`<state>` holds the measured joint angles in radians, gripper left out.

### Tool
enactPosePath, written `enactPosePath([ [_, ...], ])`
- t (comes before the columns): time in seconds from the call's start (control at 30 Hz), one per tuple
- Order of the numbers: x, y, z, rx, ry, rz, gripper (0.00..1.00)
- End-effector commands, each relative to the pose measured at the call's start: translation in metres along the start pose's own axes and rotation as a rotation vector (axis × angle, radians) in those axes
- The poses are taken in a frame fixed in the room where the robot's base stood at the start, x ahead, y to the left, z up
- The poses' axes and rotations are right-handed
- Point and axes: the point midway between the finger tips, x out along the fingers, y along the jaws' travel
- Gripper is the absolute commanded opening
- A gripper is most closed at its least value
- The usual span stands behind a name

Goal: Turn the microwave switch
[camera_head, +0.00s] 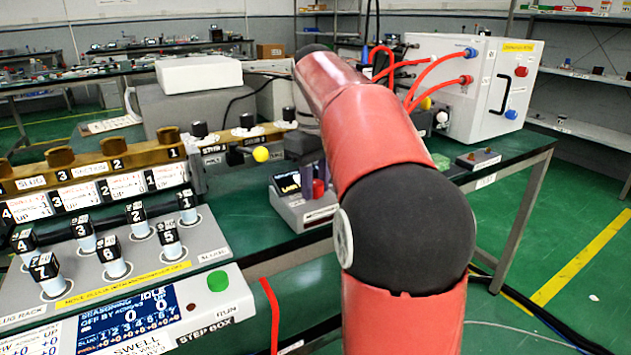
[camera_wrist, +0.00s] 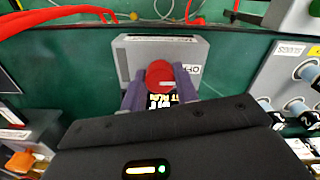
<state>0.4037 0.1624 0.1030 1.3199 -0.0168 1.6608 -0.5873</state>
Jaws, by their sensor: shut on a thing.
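The microwave generator is a small grey box (camera_head: 305,214) with a dark display, standing on the green bench in the head view. In the wrist view its grey casing (camera_wrist: 185,52) is in the middle, with part of a label showing. Its switch is a round red knob (camera_wrist: 159,71) with a short white mark; the knob also shows in the head view (camera_head: 318,188). My gripper (camera_wrist: 158,82) has its two purple fingers on either side of the knob, shut on it. In the head view my gripper (camera_head: 311,165) is partly hidden by my arm.
A slug rack (camera_head: 130,262) with several numbered pegs and a step box (camera_head: 215,310) with a green button stand at the left. A brass bar with knobs (camera_head: 110,165) lies behind. A white cabinet (camera_head: 480,85) with red hoses is at the back right.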

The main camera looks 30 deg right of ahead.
Motion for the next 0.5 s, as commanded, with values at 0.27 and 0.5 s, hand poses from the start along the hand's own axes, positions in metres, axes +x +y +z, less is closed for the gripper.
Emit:
enactPosePath([
  [0.27, -0.0008, -0.0001, -0.0008, -0.03, 0.004, 0.001, 0.07],
  [0.5, -0.0008, -0.0002, -0.0008, -0.03, 0.004, 0.002, 0.07],
])
